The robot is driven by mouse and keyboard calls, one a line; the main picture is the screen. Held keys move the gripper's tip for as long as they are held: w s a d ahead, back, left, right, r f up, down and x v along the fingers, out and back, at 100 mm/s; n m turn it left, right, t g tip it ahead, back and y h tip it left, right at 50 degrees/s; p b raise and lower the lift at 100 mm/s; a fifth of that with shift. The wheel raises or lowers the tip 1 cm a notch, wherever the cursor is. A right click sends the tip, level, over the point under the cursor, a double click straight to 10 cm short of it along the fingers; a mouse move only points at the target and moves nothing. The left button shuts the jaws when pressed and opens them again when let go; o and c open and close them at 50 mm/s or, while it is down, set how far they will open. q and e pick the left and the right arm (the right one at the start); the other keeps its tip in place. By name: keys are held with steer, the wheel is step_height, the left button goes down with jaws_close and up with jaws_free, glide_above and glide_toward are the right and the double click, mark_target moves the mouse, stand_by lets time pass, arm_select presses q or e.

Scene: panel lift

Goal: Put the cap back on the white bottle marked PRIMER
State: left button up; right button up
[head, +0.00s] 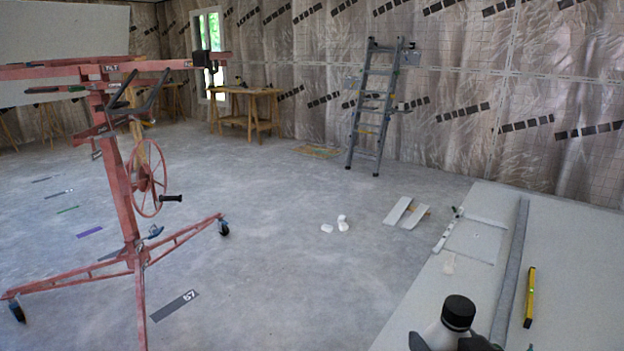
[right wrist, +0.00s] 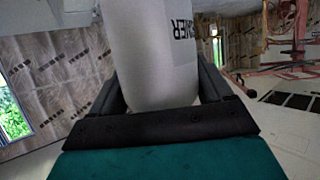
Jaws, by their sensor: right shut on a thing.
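The white bottle (head: 437,336) is at the bottom edge of the head view, with a black cap (head: 459,312) at its top. I cannot tell whether the cap is screwed down or only resting there. My right gripper (head: 448,345) is shut on the bottle, one dark finger on each side. In the right wrist view the bottle (right wrist: 150,50) stands between the fingers, its label partly readable as the end of PRIMER, upside down. The bottle's top is outside that view. My left gripper is not in view.
A red panel lift (head: 120,190) stands at left. A stepladder (head: 373,105) stands by the foil-covered wall. Small white scraps (head: 342,223) lie on the floor.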

steer(key=shift+r, duration=0.1)
stand_by(0.4)
steer(key=shift+a, duration=0.2)
steer(key=s+a+r+n+g+y, duration=0.1)
steer(key=a+n+g+y, duration=0.2)
steer(key=a+n+y, duration=0.5)
steer(key=a, duration=0.5)
steer(key=shift+a+y, duration=0.4)
